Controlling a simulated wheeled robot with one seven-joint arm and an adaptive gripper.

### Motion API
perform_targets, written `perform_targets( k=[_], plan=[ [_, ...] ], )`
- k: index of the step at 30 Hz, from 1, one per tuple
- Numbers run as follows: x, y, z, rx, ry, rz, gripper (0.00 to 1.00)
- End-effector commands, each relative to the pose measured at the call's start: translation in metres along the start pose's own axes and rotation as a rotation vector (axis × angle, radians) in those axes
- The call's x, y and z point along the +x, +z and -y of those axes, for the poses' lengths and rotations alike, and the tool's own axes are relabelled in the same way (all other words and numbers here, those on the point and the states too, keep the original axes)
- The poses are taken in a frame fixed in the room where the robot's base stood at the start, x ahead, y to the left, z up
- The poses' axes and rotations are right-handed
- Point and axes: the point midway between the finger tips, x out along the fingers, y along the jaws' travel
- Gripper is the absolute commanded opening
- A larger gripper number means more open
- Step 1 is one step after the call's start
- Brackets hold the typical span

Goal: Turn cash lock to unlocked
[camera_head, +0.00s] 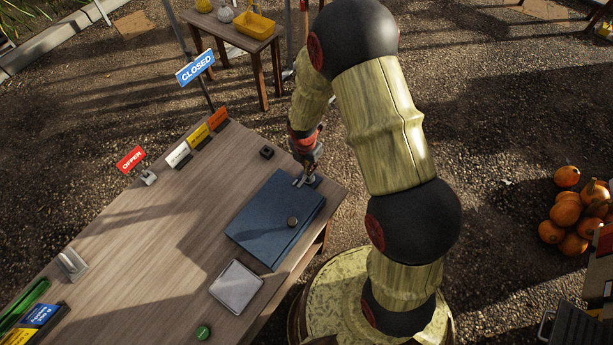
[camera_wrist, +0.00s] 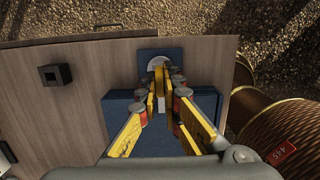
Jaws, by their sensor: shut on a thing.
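A blue cash box (camera_head: 262,222) lies on the wooden table near its right edge. A small blue tab (camera_head: 319,182) sticks out at its far corner, with a silver lock fitting (camera_head: 302,181) on it. My gripper (camera_head: 306,172) reaches down to this fitting. In the wrist view the yellow fingers of my gripper (camera_wrist: 161,78) close on the round silver fitting (camera_wrist: 155,63) on the blue tab (camera_wrist: 175,56). The fingers hide part of the fitting, and I cannot tell its turn angle.
Signs (camera_head: 132,158) line the far left edge. The table's left middle is clear.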

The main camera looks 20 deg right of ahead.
Motion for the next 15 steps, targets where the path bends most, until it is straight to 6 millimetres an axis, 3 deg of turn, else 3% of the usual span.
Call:
perform_targets(
  k=[15],
  plan=[
    [-0.0016,-0.0002,0.0007,-0.114,0.012,-0.001,0.00]
  ],
)
